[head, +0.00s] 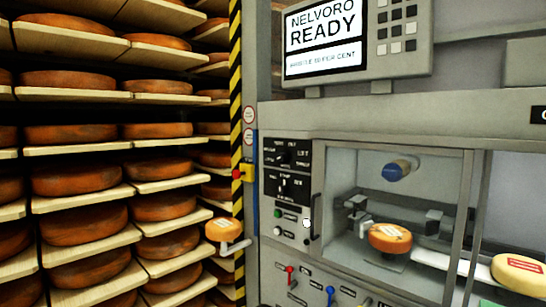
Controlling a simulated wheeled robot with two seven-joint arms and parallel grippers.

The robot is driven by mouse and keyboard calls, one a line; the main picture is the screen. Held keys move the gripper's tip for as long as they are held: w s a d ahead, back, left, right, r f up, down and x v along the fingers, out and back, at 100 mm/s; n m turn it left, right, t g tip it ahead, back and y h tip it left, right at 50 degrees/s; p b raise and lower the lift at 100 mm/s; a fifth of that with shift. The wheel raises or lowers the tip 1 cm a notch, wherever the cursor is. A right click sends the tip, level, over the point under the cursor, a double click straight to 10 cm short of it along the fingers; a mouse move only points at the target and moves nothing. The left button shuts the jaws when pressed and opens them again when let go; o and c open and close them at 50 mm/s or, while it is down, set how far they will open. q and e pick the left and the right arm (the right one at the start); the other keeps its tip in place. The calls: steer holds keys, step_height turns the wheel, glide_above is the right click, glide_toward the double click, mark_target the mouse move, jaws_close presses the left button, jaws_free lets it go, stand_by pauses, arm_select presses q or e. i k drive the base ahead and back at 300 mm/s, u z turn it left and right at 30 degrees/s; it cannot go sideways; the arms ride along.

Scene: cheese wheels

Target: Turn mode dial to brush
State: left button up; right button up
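A grey control panel (290,202) stands left of the machine's window. It carries two black dial plates, one above the other. The upper dial (286,154) has small white labels around it, and the lower dial (287,186) has labels too. The print is too small to read surely, so I cannot tell which plate is the mode dial or which label says brush. The pointer settings are also unclear. Neither of my grippers shows in the head view.
A screen (326,38) reads "NELVORO READY", with a keypad (397,26) beside it. Green (278,213) and white (277,230) buttons sit below the dials, near a dark vertical handle (316,215). A cheese wheel (390,238) sits behind the window. Shelves of cheese (75,180) fill the left.

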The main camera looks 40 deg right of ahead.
mark_target(284, 156)
steer(key=z, duration=0.4)
steer(key=i, duration=0.75)
steer(key=z, duration=0.65)
